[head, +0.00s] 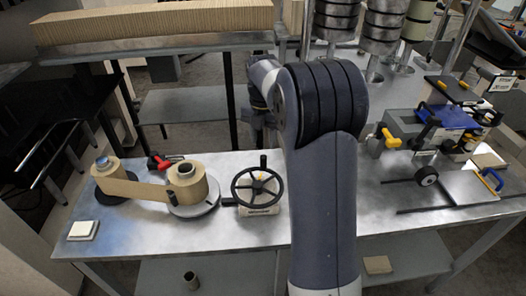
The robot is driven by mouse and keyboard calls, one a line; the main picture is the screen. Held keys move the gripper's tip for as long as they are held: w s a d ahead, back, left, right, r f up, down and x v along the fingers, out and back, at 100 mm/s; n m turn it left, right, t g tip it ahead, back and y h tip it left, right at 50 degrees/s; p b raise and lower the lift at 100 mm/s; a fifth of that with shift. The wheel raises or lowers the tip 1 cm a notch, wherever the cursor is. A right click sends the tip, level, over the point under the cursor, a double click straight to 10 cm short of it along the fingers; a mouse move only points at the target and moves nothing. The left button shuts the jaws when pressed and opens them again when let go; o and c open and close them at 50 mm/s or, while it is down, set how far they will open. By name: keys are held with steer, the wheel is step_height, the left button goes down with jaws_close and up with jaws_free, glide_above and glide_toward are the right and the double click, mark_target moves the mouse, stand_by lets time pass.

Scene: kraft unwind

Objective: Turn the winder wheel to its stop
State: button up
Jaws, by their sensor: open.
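The winder wheel (239,202) is a black spoked handwheel on a small pale labelled base (262,211), on the grey metal table left of my arm. A dark upright knob stands at its far rim, and a small yellow mark shows near its hub. Left of it, a brown kraft paper roll (200,188) sits on a round grey plate. A paper strip runs from it to a second roll (107,171) on a dark disc. My arm rises in front of the table, and its wrist links show above and beyond the wheel. My gripper cannot be made out; the arm hides that area.
A red-and-black tool (160,162) lies behind the paper strip. A pale block (83,230) sits at the table's left front. At right stands a machine with a blue part (452,116) and yellow handles. A long ribbed beam (150,25) lies on the rack behind.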

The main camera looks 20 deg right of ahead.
mark_target(263, 156)
steer(key=shift+r, duration=1.45)
steer(key=shift+f, duration=0.15)
step_height(263, 156, down, 10)
steer(key=shift+f+p, duration=0.1)
steer(key=shift+p, duration=0.35)
steer(key=shift+d+f, duration=0.1)
steer(key=shift+f, duration=0.15)
steer(key=shift+s+d, duration=0.1)
steer(key=shift+d, duration=0.05)
steer(key=shift+a, duration=0.2)
steer(key=shift+d, duration=0.1)
steer(key=shift+r, duration=0.1)
